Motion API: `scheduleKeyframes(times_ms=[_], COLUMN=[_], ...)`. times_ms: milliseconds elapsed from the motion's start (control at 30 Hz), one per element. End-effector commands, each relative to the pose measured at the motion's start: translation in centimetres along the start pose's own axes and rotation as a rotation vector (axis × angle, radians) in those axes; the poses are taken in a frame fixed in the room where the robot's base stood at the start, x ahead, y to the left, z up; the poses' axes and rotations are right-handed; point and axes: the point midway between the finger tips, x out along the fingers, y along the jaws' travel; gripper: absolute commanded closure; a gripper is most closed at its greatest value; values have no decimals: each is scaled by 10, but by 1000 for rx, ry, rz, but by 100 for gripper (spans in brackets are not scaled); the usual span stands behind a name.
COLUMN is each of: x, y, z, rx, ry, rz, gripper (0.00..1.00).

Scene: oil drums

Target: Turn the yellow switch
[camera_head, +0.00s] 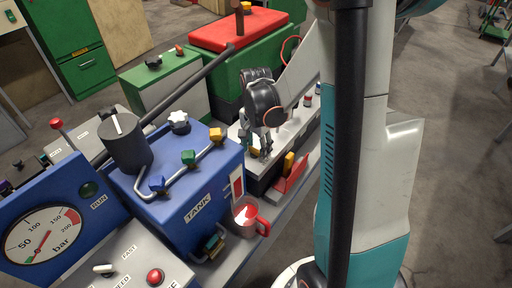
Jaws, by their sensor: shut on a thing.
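My gripper (262,148) points down over a white panel (301,116) behind the blue tank box. Its fingers are closed on a small yellow switch (254,151), which is mostly hidden by them. How far the switch is turned cannot be told. A yellow valve knob (217,134) sits on top of the blue tank box (196,190), apart from the gripper.
Blue and green knobs, a white star knob (179,122) and a pressure gauge (42,234) are at left. A green box with a red top (240,31) stands behind. Open floor lies right.

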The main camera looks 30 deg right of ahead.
Motion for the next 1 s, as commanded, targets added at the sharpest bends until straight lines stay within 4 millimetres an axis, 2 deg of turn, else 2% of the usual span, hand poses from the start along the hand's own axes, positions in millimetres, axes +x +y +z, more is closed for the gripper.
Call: scheduleKeyframes(times_ms=[100,133,200,533,667,767,1000], x=[0,0,0,0,-7,-19,-65], y=[0,0,0,0,0,0,0], z=[0,0,0,0,0,0,0], rx=[1,1,1,0,-1,-1,0], ry=[0,0,0,0,0,0,0], rz=[-1,-1,-1,0,0,0,0], gripper=[74,43,30,30,30,30,30])
